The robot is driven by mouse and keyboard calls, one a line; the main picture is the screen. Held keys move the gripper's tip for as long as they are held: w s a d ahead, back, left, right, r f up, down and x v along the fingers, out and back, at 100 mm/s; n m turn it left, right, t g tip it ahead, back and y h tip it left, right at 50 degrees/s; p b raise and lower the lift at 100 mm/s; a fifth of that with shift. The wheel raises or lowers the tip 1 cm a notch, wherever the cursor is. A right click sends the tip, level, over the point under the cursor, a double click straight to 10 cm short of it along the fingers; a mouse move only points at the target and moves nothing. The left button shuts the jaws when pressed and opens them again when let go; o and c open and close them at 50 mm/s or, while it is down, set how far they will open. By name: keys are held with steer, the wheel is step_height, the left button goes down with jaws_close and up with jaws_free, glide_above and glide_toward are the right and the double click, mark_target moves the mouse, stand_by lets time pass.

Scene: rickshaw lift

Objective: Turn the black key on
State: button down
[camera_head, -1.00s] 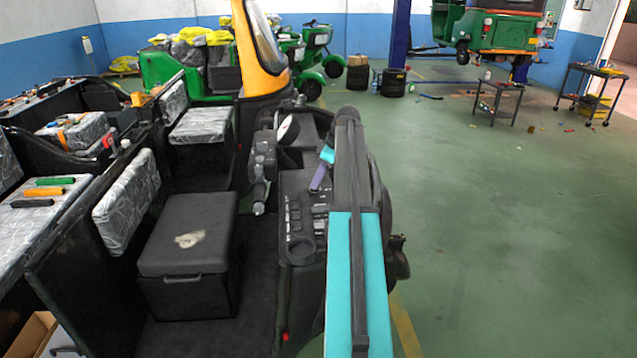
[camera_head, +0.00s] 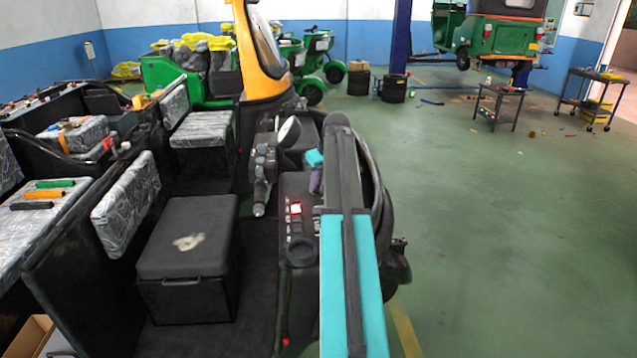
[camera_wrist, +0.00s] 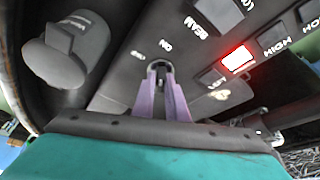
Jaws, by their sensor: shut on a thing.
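The black key (camera_wrist: 160,65) sits in the dashboard panel in the wrist view, with a label reading ON just above it and another label, apparently OFF, to its upper left. My gripper (camera_wrist: 160,76) has purple fingers closed on the key from both sides. A red indicator (camera_wrist: 238,58) is lit on the panel to the right of the key. The lit red light also shows in the head view (camera_head: 295,208). In the head view my gripper (camera_head: 316,181) is at the dashboard, mostly behind my teal and black arm, and the key is hidden there.
A grey knob (camera_wrist: 66,48) stands out left of the key. Several labelled switches lie to the right. The black box seat (camera_head: 186,240) is left of the dashboard. Open green floor (camera_head: 500,220) lies to the right.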

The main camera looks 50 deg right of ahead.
stand_by(0.4)
steer(key=c, duration=1.8)
jaws_free()
steer(key=shift+o, duration=0.2)
steer(key=shift+r, duration=0.15)
steer(key=b+v, duration=0.3)
steer(key=v, duration=1)
steer(key=shift+r, duration=0.3)
